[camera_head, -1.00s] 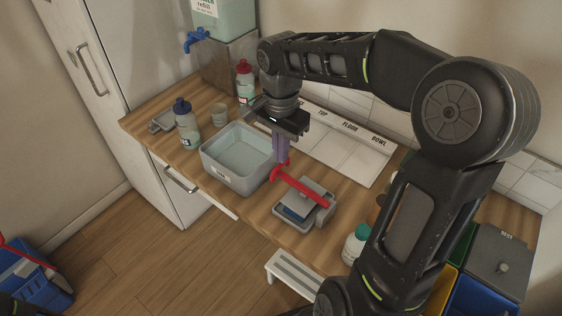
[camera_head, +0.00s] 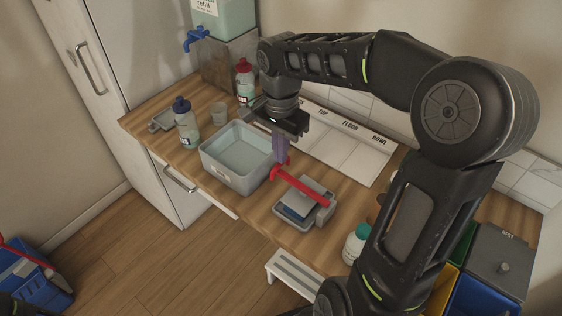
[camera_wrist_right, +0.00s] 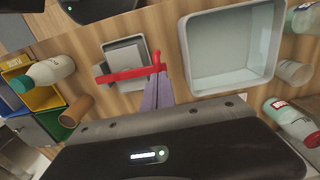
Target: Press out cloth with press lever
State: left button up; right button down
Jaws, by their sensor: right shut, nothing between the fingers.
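The press has a red lever (camera_head: 302,187) over a grey plate and a grey tray (camera_head: 317,219). In the right wrist view the red lever (camera_wrist_right: 128,75) lies across the press (camera_wrist_right: 127,53). My right gripper (camera_head: 281,161) points down at the lever's far end, beside the basin. Its fingers (camera_wrist_right: 157,92) are shut and empty, with the tips at or touching the red crossbar; I cannot tell if they touch.
A grey basin of water (camera_head: 237,180) stands left of the press. A blue-capped bottle (camera_head: 187,127), a cup (camera_head: 218,114) and a red-capped bottle (camera_head: 245,85) stand beyond it. A white labelled board (camera_head: 340,150) lies behind. A teal-capped bottle (camera_head: 356,245) stands near the right front.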

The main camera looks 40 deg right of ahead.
jog(key=shift+w+f+b, duration=0.1)
jog(key=shift+f+b, duration=0.5)
jog(key=shift+f, duration=0.25)
jog(key=shift+f+b, duration=0.3)
jog(key=shift+f, duration=0.05)
jog(key=shift+s+a+f, duration=0.1)
jog(key=shift+s+f, duration=0.1)
dwell(3.0)
jog(key=shift+r, duration=0.1)
jog(key=shift+w+r+p, duration=0.2)
jog(key=shift+r+p, duration=2.75)
jog(key=shift+r, duration=1.2)
